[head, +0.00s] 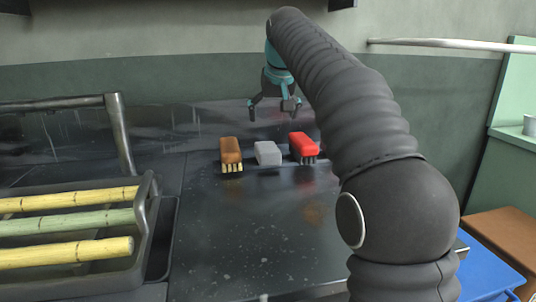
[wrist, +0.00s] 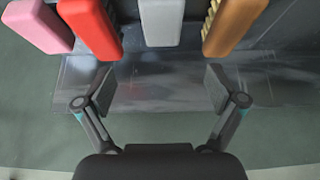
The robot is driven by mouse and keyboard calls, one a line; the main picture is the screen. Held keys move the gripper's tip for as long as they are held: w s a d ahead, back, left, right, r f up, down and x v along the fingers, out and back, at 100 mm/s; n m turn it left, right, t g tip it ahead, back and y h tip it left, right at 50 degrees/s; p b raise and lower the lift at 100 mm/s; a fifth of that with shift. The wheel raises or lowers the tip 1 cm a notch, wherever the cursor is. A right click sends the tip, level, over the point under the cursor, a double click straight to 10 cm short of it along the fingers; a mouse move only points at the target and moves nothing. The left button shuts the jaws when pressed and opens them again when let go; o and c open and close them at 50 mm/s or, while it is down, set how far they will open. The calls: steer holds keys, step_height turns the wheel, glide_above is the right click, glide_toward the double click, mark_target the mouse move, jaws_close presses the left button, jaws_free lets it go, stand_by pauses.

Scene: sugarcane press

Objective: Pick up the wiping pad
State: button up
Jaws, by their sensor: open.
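A plain grey block (head: 267,153), which looks like the wiping pad, lies on the dark metal worktop between a brown brush (head: 230,150) and a red brush (head: 303,145). In the wrist view the grey pad (wrist: 161,22) is at the top centre, cut by the frame edge, with the red brush (wrist: 92,28) to its left and the brown brush (wrist: 232,25) to its right. My gripper (head: 274,106) is open and empty, above and behind the row. In the wrist view its fingers (wrist: 160,87) are apart, below the pad in the picture and not touching it.
A pink block (wrist: 40,25) stands left of the red brush in the wrist view; my arm seems to hide it in the head view. A tray (head: 148,215) of cane stalks is at the left. The worktop (head: 255,240) before the row is clear.

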mark_target(268, 147)
steer(key=b+x, duration=0.1)
steer(key=x, duration=0.6)
steer(key=shift+s+f+b+x, duration=0.1)
steer(key=shift+s+b+x, duration=0.05)
steer(key=shift+x, duration=0.7)
steer(key=shift+s+f+b+x, duration=0.1)
steer(key=shift+s+b+x, duration=0.1)
steer(key=shift+x, duration=0.65)
steer(key=shift+s+f+b+x, duration=0.1)
steer(key=shift+b+x, duration=0.05)
steer(key=shift+x, duration=0.7)
steer(key=shift+a+f, duration=0.1)
steer(key=shift+f, duration=0.1)
steer(key=shift+c, duration=0.3)
steer(key=c, duration=1.3)
steer(key=shift+r, duration=0.15)
